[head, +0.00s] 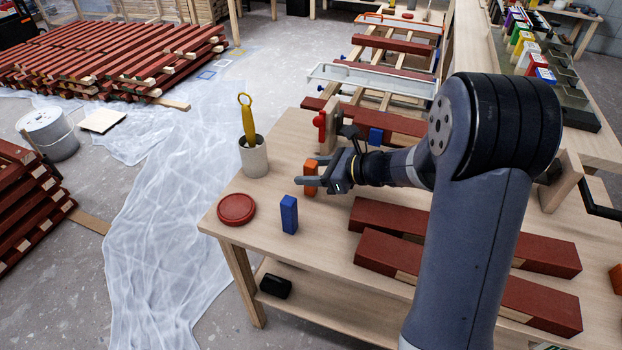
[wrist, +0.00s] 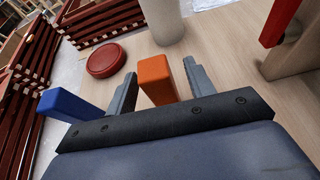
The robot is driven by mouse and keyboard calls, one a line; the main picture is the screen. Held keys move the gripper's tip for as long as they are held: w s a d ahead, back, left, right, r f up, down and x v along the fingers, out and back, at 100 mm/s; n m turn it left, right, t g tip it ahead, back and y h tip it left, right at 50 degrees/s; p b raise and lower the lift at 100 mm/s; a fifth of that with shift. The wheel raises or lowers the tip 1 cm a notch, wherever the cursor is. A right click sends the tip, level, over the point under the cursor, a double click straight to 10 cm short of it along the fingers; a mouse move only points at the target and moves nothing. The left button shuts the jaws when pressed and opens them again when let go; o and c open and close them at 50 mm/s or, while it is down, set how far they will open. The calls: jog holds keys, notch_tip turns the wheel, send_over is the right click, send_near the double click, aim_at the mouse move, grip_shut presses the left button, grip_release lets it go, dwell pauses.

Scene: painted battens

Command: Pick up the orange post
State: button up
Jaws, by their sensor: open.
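The orange post (head: 310,168) stands upright on the wooden workbench, partly hidden behind my gripper in the head view. In the wrist view the orange post (wrist: 156,80) shows between the two fingers, nearer the left one. My gripper (head: 312,174) is open, with a finger on either side of the post. It also shows in the wrist view (wrist: 160,88). I cannot tell whether either finger touches the post.
A blue post (head: 289,214) stands close by, left of my gripper in the wrist view (wrist: 70,106). A red round lid (head: 236,209) and a grey cup (head: 253,157) holding a yellow tool (head: 246,118) stand near the bench edge. Red battens (head: 470,270) lie at right.

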jog(key=shift+a, duration=0.1)
jog(key=c, duration=1.1)
jog(key=shift+r, duration=0.1)
